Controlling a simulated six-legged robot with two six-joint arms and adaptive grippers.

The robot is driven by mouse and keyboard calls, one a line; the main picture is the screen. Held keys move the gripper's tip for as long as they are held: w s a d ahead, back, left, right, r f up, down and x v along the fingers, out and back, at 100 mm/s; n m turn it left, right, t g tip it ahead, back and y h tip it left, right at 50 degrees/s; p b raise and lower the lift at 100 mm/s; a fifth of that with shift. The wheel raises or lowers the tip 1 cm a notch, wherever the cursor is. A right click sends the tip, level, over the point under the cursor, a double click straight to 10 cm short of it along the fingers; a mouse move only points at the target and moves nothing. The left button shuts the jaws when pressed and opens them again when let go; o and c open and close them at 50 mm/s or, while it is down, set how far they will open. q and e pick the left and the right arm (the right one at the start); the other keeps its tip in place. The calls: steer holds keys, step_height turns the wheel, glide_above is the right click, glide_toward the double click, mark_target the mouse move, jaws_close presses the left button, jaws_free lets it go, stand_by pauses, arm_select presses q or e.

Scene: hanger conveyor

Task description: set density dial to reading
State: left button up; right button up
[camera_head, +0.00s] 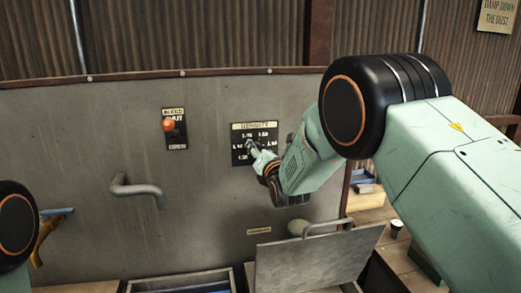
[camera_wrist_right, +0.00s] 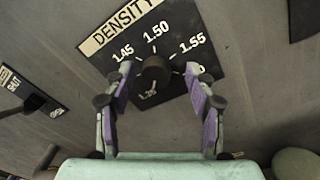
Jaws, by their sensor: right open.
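The density dial is a black plate (camera_head: 238,157) with white numbers on the grey panel. In the right wrist view the plate (camera_wrist_right: 180,22) is tilted and reads DENSITY, with 1.45, 1.50 and 1.55 legible. Its dark round knob (camera_wrist_right: 155,69) sits in the middle. My right gripper (camera_wrist_right: 158,82) is open, with its purple-padded fingers on either side of the knob; I cannot tell whether they touch it. In the head view the right gripper (camera_head: 256,152) covers the knob. The knob's pointer setting is not clear. My left gripper is not in view.
A bleed switch (camera_head: 175,130) with an orange knob is left of the dial, above a bent grey pipe handle (camera_head: 137,189). An open metal lid (camera_head: 315,262) and bins stand below. A white cup (camera_head: 396,228) is at the lower right.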

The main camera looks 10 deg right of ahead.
steer(key=shift+d, duration=0.1)
steer(key=shift+w+a, duration=0.15)
steer(key=shift+a, duration=0.15)
steer(key=shift+w+a, duration=0.1)
steer(key=shift+a, duration=0.3)
steer(key=shift+c, duration=1.1)
steer(key=shift+d, duration=0.45)
steer(key=c, duration=0.5)
steer(key=shift+a, duration=0.1)
steer(key=c, duration=0.4)
